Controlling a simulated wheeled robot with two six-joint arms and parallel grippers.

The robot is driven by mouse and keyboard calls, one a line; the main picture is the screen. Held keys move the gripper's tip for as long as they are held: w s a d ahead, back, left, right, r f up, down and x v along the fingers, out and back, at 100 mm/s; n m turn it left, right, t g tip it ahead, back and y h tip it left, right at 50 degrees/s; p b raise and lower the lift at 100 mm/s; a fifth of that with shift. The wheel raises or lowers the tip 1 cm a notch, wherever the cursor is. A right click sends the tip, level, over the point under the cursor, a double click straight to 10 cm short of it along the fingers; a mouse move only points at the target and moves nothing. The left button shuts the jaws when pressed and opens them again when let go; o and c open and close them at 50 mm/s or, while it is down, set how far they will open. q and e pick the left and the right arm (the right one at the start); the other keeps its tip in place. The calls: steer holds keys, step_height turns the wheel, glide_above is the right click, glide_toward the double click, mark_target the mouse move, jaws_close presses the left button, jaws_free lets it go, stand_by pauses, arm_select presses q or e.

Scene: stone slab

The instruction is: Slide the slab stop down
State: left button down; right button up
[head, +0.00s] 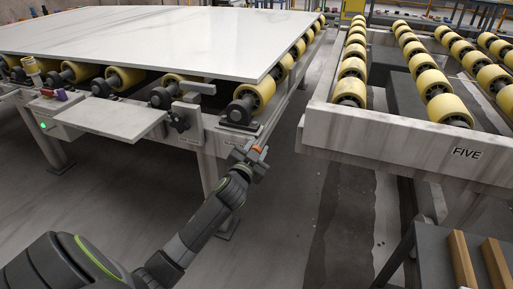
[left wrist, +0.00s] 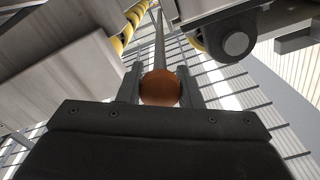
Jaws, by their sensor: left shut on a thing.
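My left gripper (head: 257,156) is below the corner of the roller table's frame, at its right front end. It is shut on a round orange-brown knob (head: 257,149). In the left wrist view the knob (left wrist: 160,88) sits between the two fingers (left wrist: 160,92), with a thin upright bar seen behind it. Whether the knob belongs to the slab stop I cannot tell for sure. A grey bracket (head: 197,87) stands at the front edge of the white slab (head: 150,40), with a black knob (head: 179,120) below it. My right gripper is not in view.
The slab rests on yellow rollers (head: 122,78). A grey shelf (head: 112,119) juts out at the front. A second roller table marked FIVE (head: 466,153) stands to the right, across a gap of open floor (head: 295,130). Wooden blocks (head: 462,262) are at the lower right.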

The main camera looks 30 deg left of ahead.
arm_select(q)
steer(key=shift+f, duration=0.3)
steer(key=c, duration=1)
jaws_free()
steer(key=shift+s+d, duration=0.15)
steer(key=shift+s, duration=0.4)
steer(key=p+v, duration=0.2)
steer(key=v, duration=1.4)
steer(key=shift+s+d+r, duration=0.1)
steer(key=shift+s+d, duration=0.05)
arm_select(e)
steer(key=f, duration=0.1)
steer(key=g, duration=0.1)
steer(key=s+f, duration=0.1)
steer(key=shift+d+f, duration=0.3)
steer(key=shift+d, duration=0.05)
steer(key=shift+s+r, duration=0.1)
